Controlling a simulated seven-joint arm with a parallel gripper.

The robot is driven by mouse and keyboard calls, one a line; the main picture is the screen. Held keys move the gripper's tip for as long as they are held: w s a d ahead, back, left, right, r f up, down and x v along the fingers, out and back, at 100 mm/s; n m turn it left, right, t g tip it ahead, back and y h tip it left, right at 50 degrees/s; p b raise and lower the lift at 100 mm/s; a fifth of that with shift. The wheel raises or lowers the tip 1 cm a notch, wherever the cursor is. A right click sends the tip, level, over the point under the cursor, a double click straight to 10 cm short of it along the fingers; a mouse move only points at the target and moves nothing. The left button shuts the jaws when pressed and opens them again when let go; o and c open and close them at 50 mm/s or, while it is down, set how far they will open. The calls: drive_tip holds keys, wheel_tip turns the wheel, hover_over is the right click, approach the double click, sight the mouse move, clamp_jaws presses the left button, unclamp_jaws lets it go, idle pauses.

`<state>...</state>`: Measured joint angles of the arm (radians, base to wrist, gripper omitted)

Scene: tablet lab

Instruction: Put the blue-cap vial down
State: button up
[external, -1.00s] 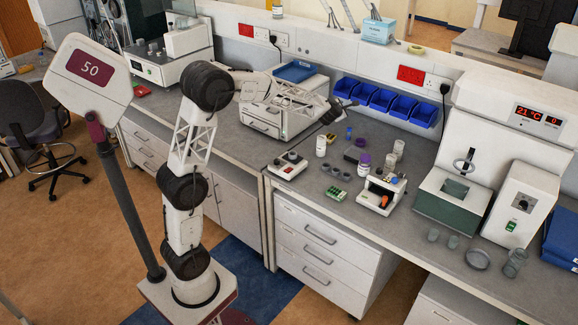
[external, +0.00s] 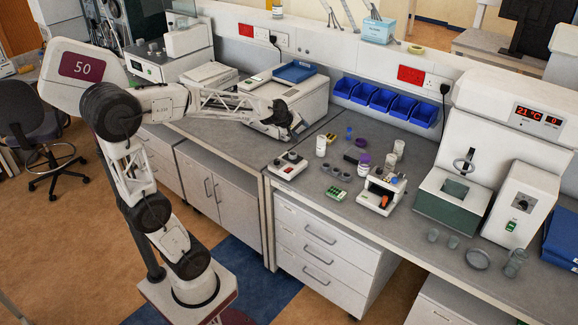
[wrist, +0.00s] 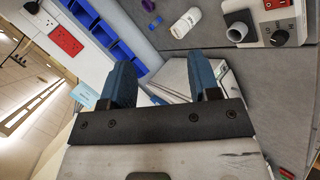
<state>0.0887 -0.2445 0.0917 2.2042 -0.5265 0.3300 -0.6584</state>
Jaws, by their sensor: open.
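A small blue item (external: 349,133), likely the blue-cap vial, stands on the bench behind the white jar in the external view. Another blue top (external: 393,179) sits at the white device (external: 382,193); I cannot tell which is the vial named. My gripper (external: 285,121) is left of these things, raised in front of the white boxy instrument. In the wrist view my gripper (wrist: 161,82) has its two blue-grey fingers apart with nothing between them.
A white jar (external: 321,146), a purple-capped container (external: 364,161) and a green rack (external: 336,193) stand on the bench. A white instrument with a dial (external: 288,166) is at the bench's front left. Blue bins (external: 382,100) line the wall.

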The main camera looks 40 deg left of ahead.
drive_tip(key=s+a+f+m+g+y, duration=0.1)
drive_tip(key=s+a+f+m+g, duration=0.1)
drive_tip(key=s, duration=0.8)
drive_tip(key=s+a+f+m+g+y, duration=0.1)
drive_tip(key=s+m, duration=0.4)
drive_tip(key=s, duration=0.6)
drive_tip(key=s+a+f+m+g+y, duration=0.1)
drive_tip(key=s+a+f+m+g, duration=0.2)
drive_tip(key=s, duration=0.7)
wheel_tip(320, 180, down, 3)
drive_tip(key=shift+s+a+r+m, duration=0.15)
drive_tip(key=shift+s+a+m, duration=0.2)
drive_tip(key=shift+a+m, duration=0.55)
